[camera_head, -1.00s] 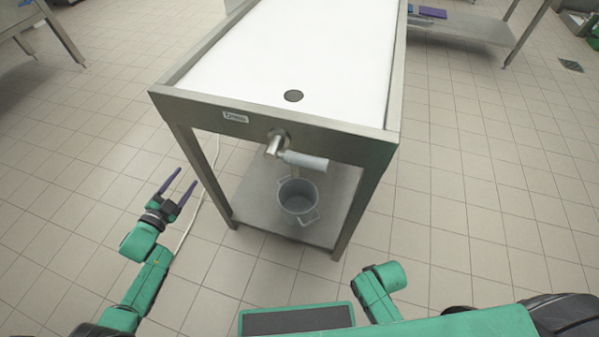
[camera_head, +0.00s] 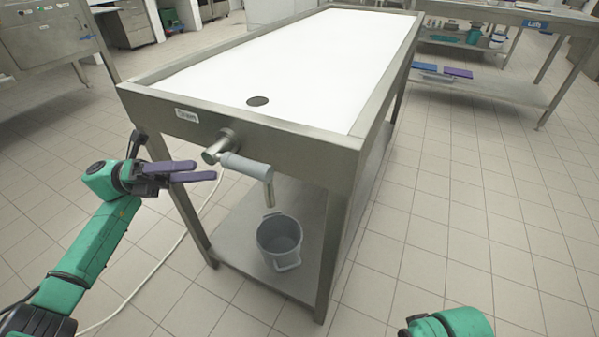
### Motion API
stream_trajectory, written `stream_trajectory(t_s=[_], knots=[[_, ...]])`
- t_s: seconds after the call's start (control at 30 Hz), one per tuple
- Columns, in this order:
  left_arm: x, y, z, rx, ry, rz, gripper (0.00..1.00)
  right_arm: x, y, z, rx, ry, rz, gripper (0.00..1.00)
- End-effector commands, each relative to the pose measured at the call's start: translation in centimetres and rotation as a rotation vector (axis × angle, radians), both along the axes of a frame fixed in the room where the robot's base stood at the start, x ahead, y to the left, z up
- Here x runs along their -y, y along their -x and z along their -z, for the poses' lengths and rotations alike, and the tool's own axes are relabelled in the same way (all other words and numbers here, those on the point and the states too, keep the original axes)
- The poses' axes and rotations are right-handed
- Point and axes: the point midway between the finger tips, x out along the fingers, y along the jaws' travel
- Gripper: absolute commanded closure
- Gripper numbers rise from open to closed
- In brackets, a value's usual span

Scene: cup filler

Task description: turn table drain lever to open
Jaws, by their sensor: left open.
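The drain fitting (camera_head: 221,148) is a metal valve on the front rail of the table (camera_head: 300,146), below the white top. A light grey cylindrical part, apparently the lever's grip (camera_head: 246,166), lies nearly level and points right. A metal piece (camera_head: 269,191) bends down at its right end. My left gripper (camera_head: 207,171) has purple fingers, open and empty, pointing right. Its tips are just left of the grey grip in the picture; the depth gap is hard to judge. My right gripper is out of view.
A grey bucket (camera_head: 280,242) stands on the lower shelf (camera_head: 240,240), below the fitting. A dark round drain (camera_head: 258,101) sits in the white top. A pale cable (camera_head: 165,258) lies on the floor. Tiled floor on the right is clear.

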Motion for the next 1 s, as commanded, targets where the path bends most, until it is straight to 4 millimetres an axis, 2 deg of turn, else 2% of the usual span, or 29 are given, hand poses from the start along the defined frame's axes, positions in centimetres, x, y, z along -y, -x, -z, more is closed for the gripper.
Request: stream_trajectory(t_s=[0.17,0.4,0.6,0.73,0.93,0.97,1.0], knots=[[2.9,0.2,-0.8,-0.001,0.004,0.004,0.37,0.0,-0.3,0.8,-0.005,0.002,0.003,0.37],[9.3,0.5,-2.2,-0.002,0.005,0.001,0.37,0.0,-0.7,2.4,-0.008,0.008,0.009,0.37],[13.1,0.6,-2.9,-0.003,0.005,-0.001,0.37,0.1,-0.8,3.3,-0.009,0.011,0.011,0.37],[13.9,0.6,-3.0,-0.004,0.003,-0.002,0.37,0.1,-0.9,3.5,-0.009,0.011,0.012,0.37],[14.0,0.6,-3.0,-0.005,0.003,-0.003,0.37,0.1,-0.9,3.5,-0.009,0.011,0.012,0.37],[14.0,0.6,-3.0,-0.005,0.003,-0.003,0.45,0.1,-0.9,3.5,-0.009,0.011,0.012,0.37],[14.0,0.6,-3.0,-0.005,0.003,-0.003,0.6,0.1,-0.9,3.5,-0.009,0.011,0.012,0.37]])
